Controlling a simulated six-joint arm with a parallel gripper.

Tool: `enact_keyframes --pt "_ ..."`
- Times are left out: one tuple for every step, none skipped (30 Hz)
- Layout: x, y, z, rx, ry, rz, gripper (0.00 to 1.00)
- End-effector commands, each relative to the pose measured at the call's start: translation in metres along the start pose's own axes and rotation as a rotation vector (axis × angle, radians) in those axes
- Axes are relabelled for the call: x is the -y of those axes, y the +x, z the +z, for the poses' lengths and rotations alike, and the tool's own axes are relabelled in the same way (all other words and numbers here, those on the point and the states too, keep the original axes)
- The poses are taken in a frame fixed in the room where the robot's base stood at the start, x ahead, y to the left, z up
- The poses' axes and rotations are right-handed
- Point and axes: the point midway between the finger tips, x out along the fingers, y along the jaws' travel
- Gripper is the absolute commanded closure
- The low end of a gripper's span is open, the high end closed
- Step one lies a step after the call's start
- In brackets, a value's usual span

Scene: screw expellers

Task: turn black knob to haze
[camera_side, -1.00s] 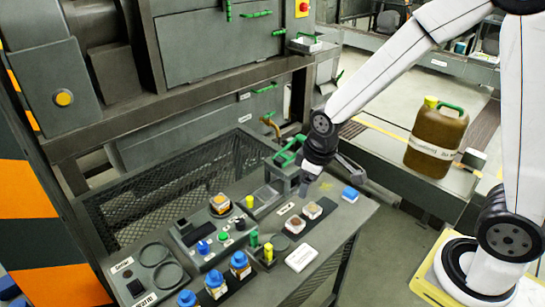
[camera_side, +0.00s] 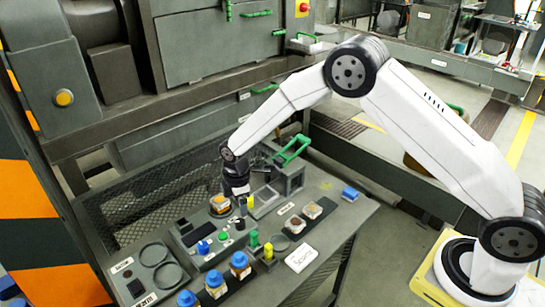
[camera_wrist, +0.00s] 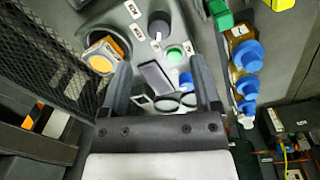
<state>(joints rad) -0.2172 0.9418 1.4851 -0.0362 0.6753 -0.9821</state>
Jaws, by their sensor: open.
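The black knob (camera_wrist: 158,24) stands on the grey control panel in the wrist view, with a short white mark on its near side. Small white labels (camera_wrist: 138,32) sit around it, but their words are too small to read. In the side view the knob (camera_side: 239,223) is a small dark spot just below my gripper (camera_side: 243,208). In the wrist view my gripper (camera_wrist: 160,62) is open and empty. Its fingers are spread either side of the panel, and the knob lies beyond the fingertips, apart from them.
A green button (camera_wrist: 175,54) and a blue knob (camera_wrist: 186,79) are close by. An orange-topped sample (camera_wrist: 103,56) sits in a round holder to the left. Blue-capped bottles (camera_wrist: 246,57) stand to the right. A green-handled box (camera_side: 290,172) is beside my gripper in the side view.

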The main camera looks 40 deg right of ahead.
Motion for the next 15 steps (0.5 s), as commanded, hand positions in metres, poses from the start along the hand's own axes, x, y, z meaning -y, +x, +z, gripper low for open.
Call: enact_keyframes --pt "-0.001 0.002 -0.002 0.001 -0.011 -0.001 0.19" --pt "-0.001 0.003 -0.002 0.001 -0.015 -0.001 0.19" --pt "-0.001 0.003 -0.003 0.001 -0.018 -0.002 0.19" --pt "-0.001 0.003 -0.003 0.002 -0.019 -0.002 0.19" --pt "-0.001 0.003 -0.003 0.001 -0.019 -0.002 0.19" --pt "-0.001 0.003 -0.003 0.001 -0.019 -0.002 0.19" --pt "-0.001 0.003 -0.003 0.001 -0.019 -0.002 0.19" --pt "-0.001 0.004 -0.003 0.002 -0.018 -0.002 0.19" --pt "-0.001 0.004 -0.003 0.002 -0.018 -0.002 0.19" --pt "-0.001 0.005 -0.003 0.002 -0.018 -0.002 0.19" --pt "-0.001 0.006 -0.003 0.002 -0.018 -0.002 0.19" --pt "-0.001 0.008 -0.003 0.002 -0.017 -0.003 0.19" --pt "-0.001 0.009 -0.002 0.002 -0.017 -0.003 0.19" --pt "-0.001 0.011 -0.002 0.002 -0.017 -0.003 0.19" --pt "-0.001 0.014 -0.002 0.002 -0.017 -0.003 0.19"
